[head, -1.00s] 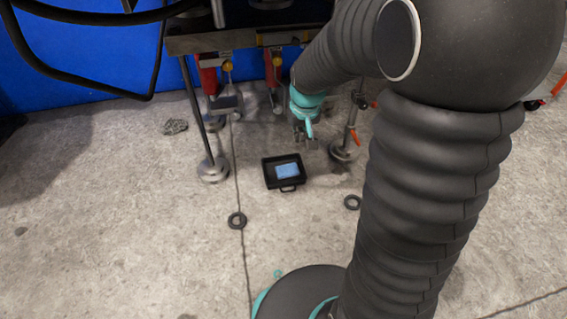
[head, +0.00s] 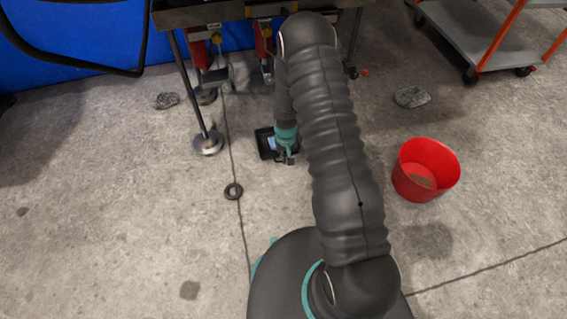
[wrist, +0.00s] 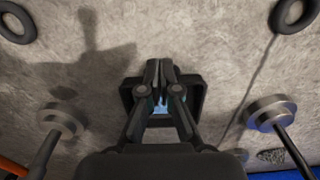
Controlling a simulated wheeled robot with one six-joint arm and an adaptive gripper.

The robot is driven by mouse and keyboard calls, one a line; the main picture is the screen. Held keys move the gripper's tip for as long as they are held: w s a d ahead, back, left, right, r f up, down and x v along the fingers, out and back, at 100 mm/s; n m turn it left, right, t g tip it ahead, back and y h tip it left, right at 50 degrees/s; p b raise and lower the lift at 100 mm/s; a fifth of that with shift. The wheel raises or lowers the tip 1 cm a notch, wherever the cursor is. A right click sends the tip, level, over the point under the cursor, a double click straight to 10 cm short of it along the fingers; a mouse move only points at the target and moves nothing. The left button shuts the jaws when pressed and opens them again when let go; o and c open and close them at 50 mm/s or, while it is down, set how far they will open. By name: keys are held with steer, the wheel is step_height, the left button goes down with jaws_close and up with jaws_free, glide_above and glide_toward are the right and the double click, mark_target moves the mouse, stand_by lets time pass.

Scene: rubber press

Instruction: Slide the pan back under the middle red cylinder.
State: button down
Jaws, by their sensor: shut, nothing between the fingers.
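The pan (head: 262,142) is a shallow black tray with something light blue in it. It lies on the floor in front of the press, partly hidden by my gripper (head: 285,161). It also shows in the wrist view (wrist: 198,97), behind my fingers. The middle red cylinder (head: 263,42) hangs under the press frame, behind the pan and partly hidden by my arm. Another red cylinder (head: 200,54) hangs to its left. My gripper (wrist: 159,68) is shut and empty, its tips over the pan's near edge. I cannot tell whether they touch it.
A press leg with a round foot (head: 208,144) stands left of the pan; both feet show in the wrist view. A dark ring (head: 233,191) lies on the floor nearer me. A red bucket (head: 425,170) and a grey cart (head: 483,38) are at the right. Open floor lies at the left.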

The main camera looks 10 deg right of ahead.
mark_target(283, 168)
step_height(283, 168, down, 10)
steer(key=shift+s+f+b, duration=0.1)
steer(key=shift+b, duration=0.4)
steer(key=w, duration=0.3)
steer(key=shift+f, duration=0.25)
steer(key=shift+w, duration=0.55)
